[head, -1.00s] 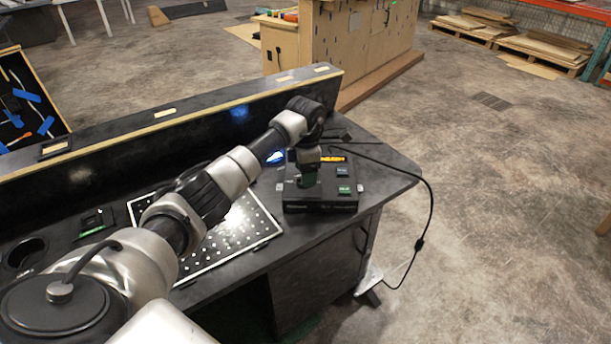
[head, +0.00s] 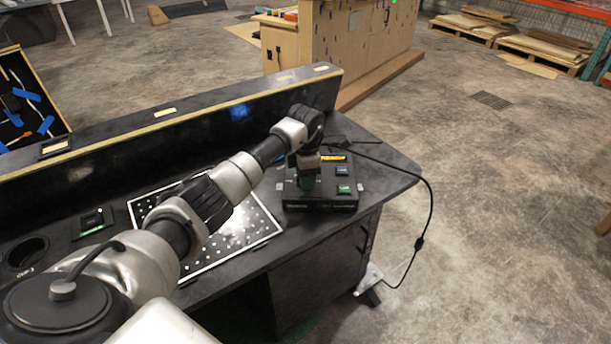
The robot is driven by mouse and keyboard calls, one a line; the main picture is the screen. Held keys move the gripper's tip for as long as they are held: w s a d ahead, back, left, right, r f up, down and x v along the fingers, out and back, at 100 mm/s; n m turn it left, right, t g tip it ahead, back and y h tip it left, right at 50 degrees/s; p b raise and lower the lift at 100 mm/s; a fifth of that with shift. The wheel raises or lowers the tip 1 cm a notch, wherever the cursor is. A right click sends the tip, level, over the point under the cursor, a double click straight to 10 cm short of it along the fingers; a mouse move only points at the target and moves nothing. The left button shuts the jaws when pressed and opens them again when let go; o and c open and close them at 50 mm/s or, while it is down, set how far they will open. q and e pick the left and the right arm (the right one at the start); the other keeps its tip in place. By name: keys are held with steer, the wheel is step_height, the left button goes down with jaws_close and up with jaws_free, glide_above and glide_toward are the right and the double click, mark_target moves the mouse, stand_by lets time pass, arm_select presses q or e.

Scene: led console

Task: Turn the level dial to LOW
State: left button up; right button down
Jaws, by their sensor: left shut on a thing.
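The black console (head: 325,204) sits on the dark desk near its right end. Its top carries a green-labelled control (head: 344,189), a blue-labelled one (head: 342,171) and an orange strip (head: 334,157). My left gripper (head: 306,184) points down onto the left part of the console's top. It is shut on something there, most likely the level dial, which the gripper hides. I cannot read the dial's markings or where it points. My right gripper is not in view.
A white perforated panel (head: 232,237) lies on the desk left of the console. A raised black ledge (head: 120,146) runs along the back. A black cable (head: 428,200) loops from the console over the desk's right edge. The floor to the right is open.

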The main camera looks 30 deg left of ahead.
arm_select(q)
steer(key=shift+n, duration=0.3)
steer(key=n+p, duration=0.1)
steer(key=n, duration=0.3)
steer(key=shift+a+r+n, duration=0.1)
steer(key=shift+a+n, duration=0.05)
steer(key=shift+n, duration=0.15)
steer(key=n+p, duration=0.1)
steer(key=n, duration=0.3)
steer(key=shift+a+n, duration=0.1)
steer(key=shift+n, duration=0.2)
steer(key=n+p, duration=0.2)
steer(key=n, duration=0.3)
steer(key=shift+a, duration=0.1)
steer(key=shift+a+n+p, duration=0.1)
steer(key=shift+n+p, duration=1.15)
steer(key=shift+n, duration=1.15)
steer(key=o, duration=0.9)
